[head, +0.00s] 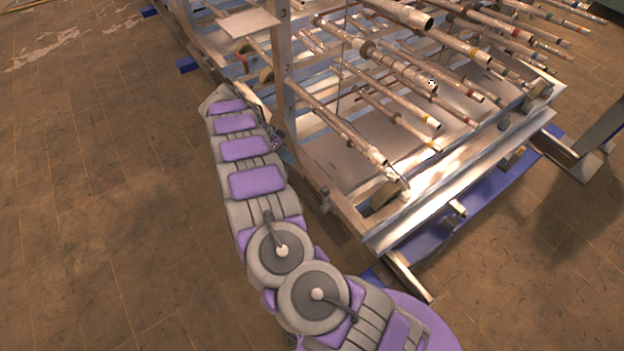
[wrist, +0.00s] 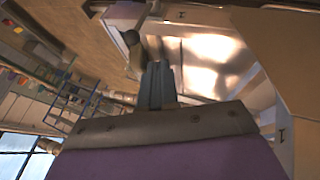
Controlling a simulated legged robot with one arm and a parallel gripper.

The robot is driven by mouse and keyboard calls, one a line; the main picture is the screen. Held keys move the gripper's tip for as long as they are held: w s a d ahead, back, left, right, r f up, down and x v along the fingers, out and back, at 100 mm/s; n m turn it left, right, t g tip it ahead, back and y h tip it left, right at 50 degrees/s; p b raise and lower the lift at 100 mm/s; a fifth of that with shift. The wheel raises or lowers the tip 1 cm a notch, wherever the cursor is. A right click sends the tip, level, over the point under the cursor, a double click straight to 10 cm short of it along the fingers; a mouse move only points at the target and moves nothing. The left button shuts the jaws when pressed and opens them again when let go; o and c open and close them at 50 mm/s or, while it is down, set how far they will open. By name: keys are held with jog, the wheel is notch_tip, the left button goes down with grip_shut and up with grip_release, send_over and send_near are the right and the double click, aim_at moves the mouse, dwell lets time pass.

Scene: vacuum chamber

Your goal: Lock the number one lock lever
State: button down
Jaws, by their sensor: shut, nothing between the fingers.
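My gripper (wrist: 157,72) shows in the wrist view as two dark fingers pressed together, with nothing between them. In the head view my arm reaches up to the left side of a metal rack, and the gripper itself cannot be made out clearly there. In the wrist view a grey rounded rod end (wrist: 132,39) is just left of the fingertips, in front of a bright metal panel (wrist: 212,48). I cannot tell whether this rod is the number one lock lever, or whether the fingers touch it.
The rack has a metal upright (head: 284,75) close to my arm and several long pipes (head: 408,66) jutting right. A blue base beam (head: 470,205) runs along its lower front. The tiled floor (head: 100,200) left of my arm is clear.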

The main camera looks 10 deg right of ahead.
jog(key=shift+d+f, duration=0.1)
jog(key=s+d+f+b, duration=0.3)
jog(key=s+d+f, duration=0.2)
jog(key=d+f, duration=0.2)
jog(key=shift+d+f, duration=0.25)
jog(key=shift+f, duration=0.7)
jog(key=shift+w, duration=0.1)
